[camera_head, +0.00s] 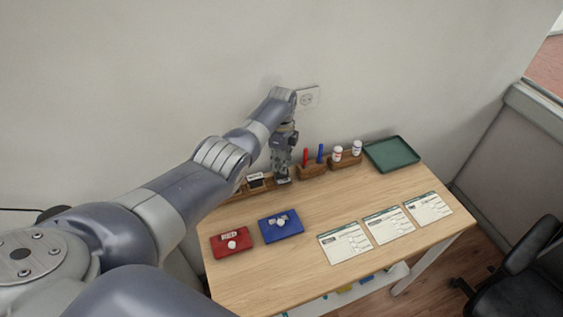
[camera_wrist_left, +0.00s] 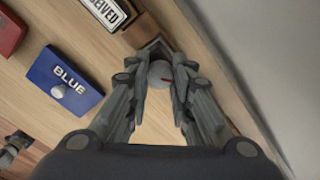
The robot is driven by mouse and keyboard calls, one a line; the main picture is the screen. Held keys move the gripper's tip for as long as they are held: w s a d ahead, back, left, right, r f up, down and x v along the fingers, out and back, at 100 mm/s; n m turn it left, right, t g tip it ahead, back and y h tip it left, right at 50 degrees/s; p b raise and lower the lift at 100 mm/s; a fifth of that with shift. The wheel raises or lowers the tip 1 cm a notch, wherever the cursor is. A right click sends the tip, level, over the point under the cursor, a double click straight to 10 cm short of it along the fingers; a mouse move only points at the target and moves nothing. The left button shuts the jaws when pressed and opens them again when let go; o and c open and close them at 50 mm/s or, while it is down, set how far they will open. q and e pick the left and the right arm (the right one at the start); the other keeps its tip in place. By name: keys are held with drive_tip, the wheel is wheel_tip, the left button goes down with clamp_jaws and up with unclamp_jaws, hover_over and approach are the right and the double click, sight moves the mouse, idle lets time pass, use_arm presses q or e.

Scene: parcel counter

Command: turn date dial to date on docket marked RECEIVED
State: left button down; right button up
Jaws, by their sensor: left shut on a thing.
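My left gripper (camera_head: 284,178) reaches down at the back of the table, at the right end of the stamp rack. Three dockets, left (camera_head: 345,242), middle (camera_head: 388,225) and right (camera_head: 428,208), lie on the table. Their print is too small to read. My right gripper is not in view.
A red pad (camera_head: 232,242) and a blue pad (camera_head: 281,226) lie in front. Pens (camera_head: 320,153), white bottles (camera_head: 356,148) and a green tray (camera_head: 392,154) are to the right. The table's middle is clear.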

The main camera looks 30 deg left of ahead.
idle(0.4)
use_arm(q)
drive_tip(key=c, duration=1.4)
unclamp_jaws()
drive_tip(key=shift+o, duration=0.2)
wheel_tip(320, 180, up, 12)
drive_tip(key=shift+w, duration=0.1)
